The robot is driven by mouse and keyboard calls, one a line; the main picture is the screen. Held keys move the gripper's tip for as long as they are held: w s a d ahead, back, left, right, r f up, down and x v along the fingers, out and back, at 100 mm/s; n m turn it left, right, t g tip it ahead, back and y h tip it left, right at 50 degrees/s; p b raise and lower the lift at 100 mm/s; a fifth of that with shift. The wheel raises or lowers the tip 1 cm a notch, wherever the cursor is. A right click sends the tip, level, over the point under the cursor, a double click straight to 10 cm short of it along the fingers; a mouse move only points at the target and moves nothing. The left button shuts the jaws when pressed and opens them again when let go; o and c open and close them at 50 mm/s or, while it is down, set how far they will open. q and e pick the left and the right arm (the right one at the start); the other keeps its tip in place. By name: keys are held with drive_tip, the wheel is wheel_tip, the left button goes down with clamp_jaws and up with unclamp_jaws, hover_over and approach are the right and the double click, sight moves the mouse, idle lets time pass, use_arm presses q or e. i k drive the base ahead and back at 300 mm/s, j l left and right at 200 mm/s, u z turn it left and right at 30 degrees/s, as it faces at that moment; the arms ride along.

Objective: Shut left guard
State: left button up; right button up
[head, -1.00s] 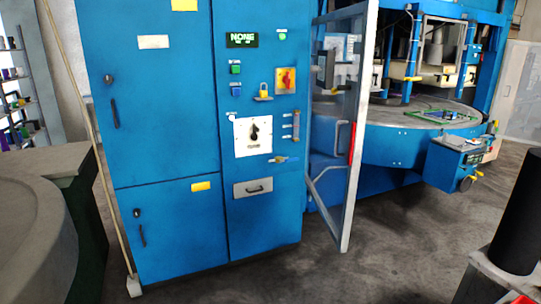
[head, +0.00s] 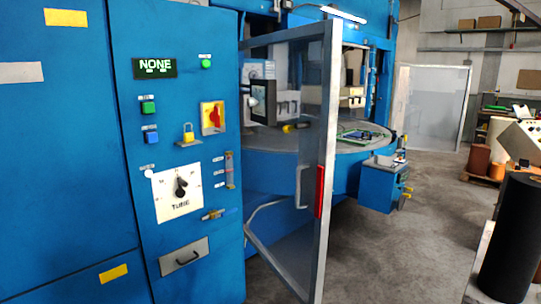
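The guard (head: 322,165) is a grey metal frame with a clear panel, hinged beside the blue cabinet. It stands open, swung out toward me. A grey bar handle (head: 303,186) and a red block (head: 320,190) are on its free edge side. Behind it is the blue machine with a round table (head: 345,142). Another framed clear panel (head: 432,108) stands farther back at the right; I cannot tell whether it is also a guard. Neither of my grippers is in view.
A blue cabinet (head: 70,160) with a control panel, a dial plate (head: 178,192) and a drawer (head: 184,256) fills the left. A black cylinder (head: 510,240) stands at the lower right. Concrete floor (head: 400,255) is clear between the guard and the cylinder.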

sight(314, 171)
drive_tip(key=z, duration=0.25)
drive_tip(key=i+j+z, duration=0.25)
drive_tip(key=z, duration=0.2)
drive_tip(key=i+j+z, duration=0.2)
drive_tip(key=j+z, duration=0.3)
